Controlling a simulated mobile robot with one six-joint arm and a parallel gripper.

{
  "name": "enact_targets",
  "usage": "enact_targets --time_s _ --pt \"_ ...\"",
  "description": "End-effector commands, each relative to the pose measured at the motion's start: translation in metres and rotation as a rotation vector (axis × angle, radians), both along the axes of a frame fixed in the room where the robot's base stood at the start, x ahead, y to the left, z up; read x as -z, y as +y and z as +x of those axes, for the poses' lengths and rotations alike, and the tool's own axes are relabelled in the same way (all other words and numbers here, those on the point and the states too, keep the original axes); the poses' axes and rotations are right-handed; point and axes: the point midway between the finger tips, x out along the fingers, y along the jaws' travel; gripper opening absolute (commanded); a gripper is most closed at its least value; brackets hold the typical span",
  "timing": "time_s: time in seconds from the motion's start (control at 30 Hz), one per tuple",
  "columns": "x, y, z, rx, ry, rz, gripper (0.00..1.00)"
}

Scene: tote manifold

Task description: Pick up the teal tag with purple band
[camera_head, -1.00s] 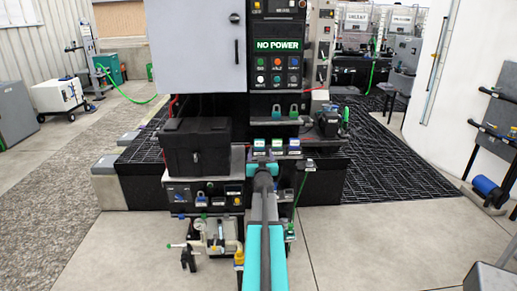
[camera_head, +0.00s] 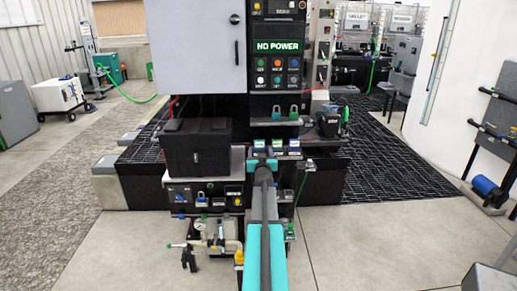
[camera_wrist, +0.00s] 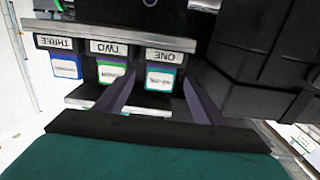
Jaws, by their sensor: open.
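A teal tag (camera_wrist: 159,79) with a white label hangs under the plate marked ONE in the wrist view. In the wrist view my gripper (camera_wrist: 160,80) is open, with one dark finger on each side of the teal tag and nothing held. I cannot tell how much depth remains between the fingertips and the tag.
A green-edged tag (camera_wrist: 110,72) under TWO is close to the left finger. A blue tag (camera_wrist: 66,67) hangs under THREE. A black box (camera_wrist: 265,50) stands close on the right in the wrist view. A lower ledge (camera_wrist: 78,102) runs beneath the tags.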

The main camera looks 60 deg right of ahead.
Motion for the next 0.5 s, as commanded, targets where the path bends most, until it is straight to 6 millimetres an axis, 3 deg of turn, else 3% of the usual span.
enact_targets --time_s 0.2,0.5 --pt "0.0 -0.014 0.01 -0.001 0.0 0.0 0.62" --pt "0.001 -0.017 0.013 -0.001 0.001 -0.001 0.62"
